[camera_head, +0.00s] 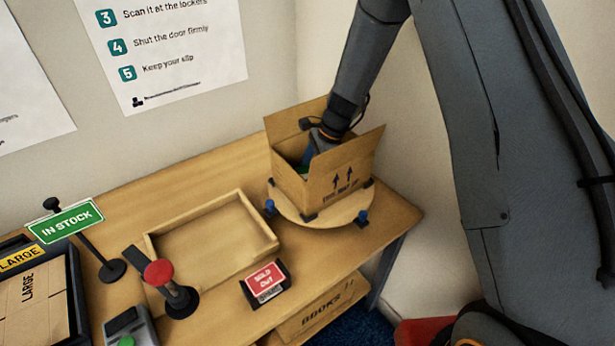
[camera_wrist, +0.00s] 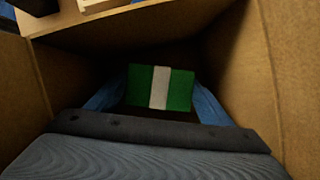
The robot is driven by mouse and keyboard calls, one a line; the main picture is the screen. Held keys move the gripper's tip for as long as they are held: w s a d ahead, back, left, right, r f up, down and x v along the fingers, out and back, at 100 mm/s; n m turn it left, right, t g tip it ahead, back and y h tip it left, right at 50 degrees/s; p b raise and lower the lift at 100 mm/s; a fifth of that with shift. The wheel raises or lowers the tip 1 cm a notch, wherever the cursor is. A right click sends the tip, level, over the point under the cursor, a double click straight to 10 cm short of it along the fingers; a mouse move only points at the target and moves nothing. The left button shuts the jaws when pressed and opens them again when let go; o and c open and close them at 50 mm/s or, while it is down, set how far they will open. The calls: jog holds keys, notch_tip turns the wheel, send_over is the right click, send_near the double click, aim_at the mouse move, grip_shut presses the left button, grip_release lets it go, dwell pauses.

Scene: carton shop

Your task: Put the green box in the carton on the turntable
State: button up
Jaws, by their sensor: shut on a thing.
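The open carton (camera_head: 338,184) stands upright on the round wooden turntable (camera_head: 316,218) at the back right of the table, its flaps up. My gripper (camera_head: 308,158) reaches down into the carton from above, and the carton's front wall hides most of its fingers in the head view. In the wrist view, the green box (camera_wrist: 180,90) with a white band sits between the two blue fingers of my gripper (camera_wrist: 160,97), which is shut on it. The carton's brown walls (camera_wrist: 285,60) surround them. I cannot tell whether the box touches the carton floor.
A shallow empty wooden tray (camera_head: 210,246) lies left of the turntable. A red-knobbed post (camera_head: 160,273), a red "sold out" sign (camera_head: 266,280) and a green "in stock" sign (camera_head: 65,222) stand nearby. A black bin with a "large" carton (camera_head: 36,300) is at far left.

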jog(key=o, duration=0.8)
jog(key=shift+f, duration=0.1)
jog(key=b+v, duration=0.3)
jog(key=v, duration=0.9)
jog(key=shift+r, duration=0.2)
jog(key=shift+f, duration=0.1)
jog(key=p+x, duration=0.3)
jog(key=x, duration=0.9)
jog(key=shift+f, duration=0.2)
jog(key=shift+w+r, duration=0.1)
jog(key=shift+r, duration=0.8)
